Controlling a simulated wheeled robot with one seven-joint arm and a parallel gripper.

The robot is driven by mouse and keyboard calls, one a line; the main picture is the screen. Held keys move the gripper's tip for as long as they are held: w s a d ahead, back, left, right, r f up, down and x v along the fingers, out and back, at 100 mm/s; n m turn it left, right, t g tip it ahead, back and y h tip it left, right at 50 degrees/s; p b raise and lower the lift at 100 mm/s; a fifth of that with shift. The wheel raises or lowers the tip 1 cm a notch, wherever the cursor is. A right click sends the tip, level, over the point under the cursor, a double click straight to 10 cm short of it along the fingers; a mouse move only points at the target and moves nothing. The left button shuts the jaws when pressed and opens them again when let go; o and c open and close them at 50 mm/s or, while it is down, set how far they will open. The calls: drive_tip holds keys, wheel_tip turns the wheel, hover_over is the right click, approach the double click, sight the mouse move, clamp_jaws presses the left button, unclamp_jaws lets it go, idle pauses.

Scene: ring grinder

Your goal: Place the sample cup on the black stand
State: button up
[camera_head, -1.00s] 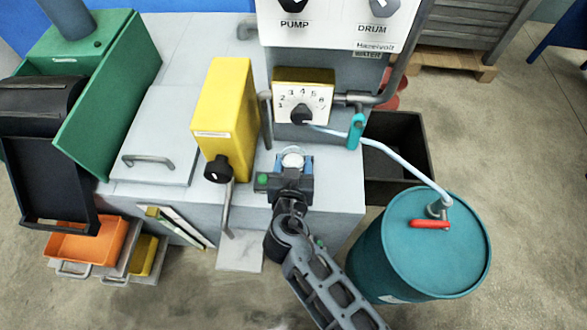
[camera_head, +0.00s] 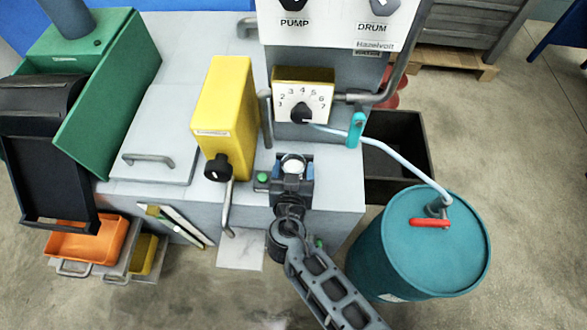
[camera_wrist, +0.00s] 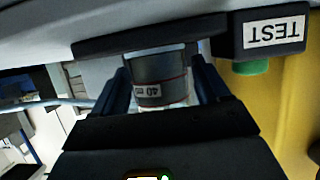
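The sample cup (camera_wrist: 160,75) is a grey, round cup with a measuring scale, held between my gripper's fingers in the wrist view. Its pale round top (camera_head: 292,165) shows in the head view. My gripper (camera_head: 293,172) is shut on it, with one dark blue finger on each side, also in the wrist view (camera_wrist: 162,85). The black stand (camera_wrist: 100,47) is a flat dark plate at the cup's base end, beside a black box marked TEST with a green button. I cannot tell whether the cup's base touches the plate. My gripper hides most of the stand in the head view.
The green button (camera_head: 262,177) shows left of my gripper. A yellow box (camera_head: 222,110) with a lever stands further left. A numbered dial (camera_head: 303,100) is behind, and a hose runs right to a teal drum (camera_head: 437,245). The grey bench (camera_head: 335,192) is clear right of my gripper.

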drive_tip(key=shift+o, duration=0.7)
drive_tip(key=shift+r, duration=0.15)
drive_tip(key=v, duration=1.2)
drive_tip(key=shift+b, duration=0.35)
